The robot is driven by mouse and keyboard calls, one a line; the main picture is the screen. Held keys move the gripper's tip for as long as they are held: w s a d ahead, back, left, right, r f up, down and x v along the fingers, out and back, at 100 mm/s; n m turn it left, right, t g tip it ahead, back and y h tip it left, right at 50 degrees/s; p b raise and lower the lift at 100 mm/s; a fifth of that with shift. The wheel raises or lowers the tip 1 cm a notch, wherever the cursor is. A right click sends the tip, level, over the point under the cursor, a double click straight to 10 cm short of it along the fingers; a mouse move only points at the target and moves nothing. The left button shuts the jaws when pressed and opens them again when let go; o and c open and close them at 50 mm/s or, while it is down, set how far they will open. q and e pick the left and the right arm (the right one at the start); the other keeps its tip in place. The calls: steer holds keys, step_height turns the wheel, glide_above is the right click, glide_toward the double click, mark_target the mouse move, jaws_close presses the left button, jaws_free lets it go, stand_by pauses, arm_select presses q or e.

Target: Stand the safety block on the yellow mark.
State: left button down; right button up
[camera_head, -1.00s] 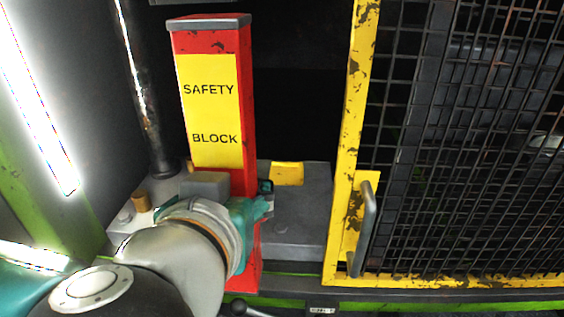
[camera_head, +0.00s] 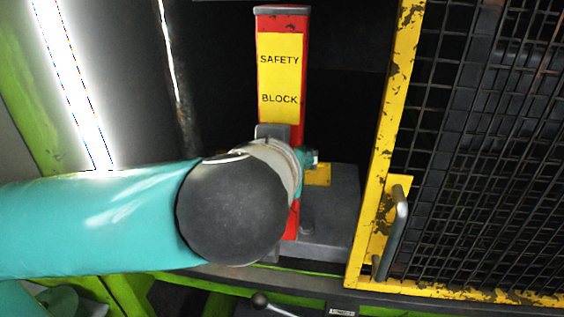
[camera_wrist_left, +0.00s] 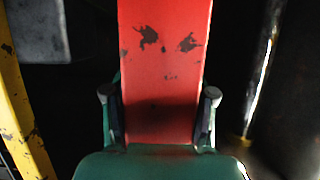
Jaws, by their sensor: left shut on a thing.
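The safety block (camera_head: 281,76) is a tall red post with a grey cap and a yellow label, upright in the head view. My left gripper (camera_wrist_left: 159,112) is shut on it, with one finger on each side of the red post in the left wrist view (camera_wrist_left: 165,50). In the head view my left arm and wrist hide the gripper and much of the block's lower part. The yellow mark (camera_head: 318,175) shows on the grey bed, just right of my wrist and partly covered. I cannot tell whether the block's foot touches the bed. My right gripper is not in view.
A yellow-framed mesh guard (camera_head: 470,150) with a grey handle (camera_head: 394,230) stands close on the right. A shiny vertical rod (camera_head: 177,80) stands left of the block. The grey bed (camera_head: 338,215) has bare room at right. A black-knobbed lever (camera_head: 262,301) is at the bottom.

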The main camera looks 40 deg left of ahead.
arm_select(q)
steer(key=w+a+f, duration=0.1)
steer(key=w+a, duration=0.4)
steer(key=w, duration=0.7)
steer(key=w+a, duration=0.5)
steer(key=w, duration=0.7)
steer(key=shift+w+a+f+b, duration=0.15)
steer(key=shift+a+f+b, duration=0.05)
steer(key=shift+f, duration=0.65)
steer(key=shift+w+a+f+b, duration=0.15)
steer(key=shift+w+f+b, duration=0.05)
steer(key=shift+f, duration=0.7)
steer(key=shift+w+a+f+b, duration=0.15)
steer(key=shift+a+f+b, duration=0.05)
steer(key=shift+f, duration=0.65)
steer(key=shift+s+d+p, duration=0.15)
steer(key=shift+s+p, duration=0.1)
steer(key=shift+p, duration=0.15)
steer(key=shift+f, duration=0.2)
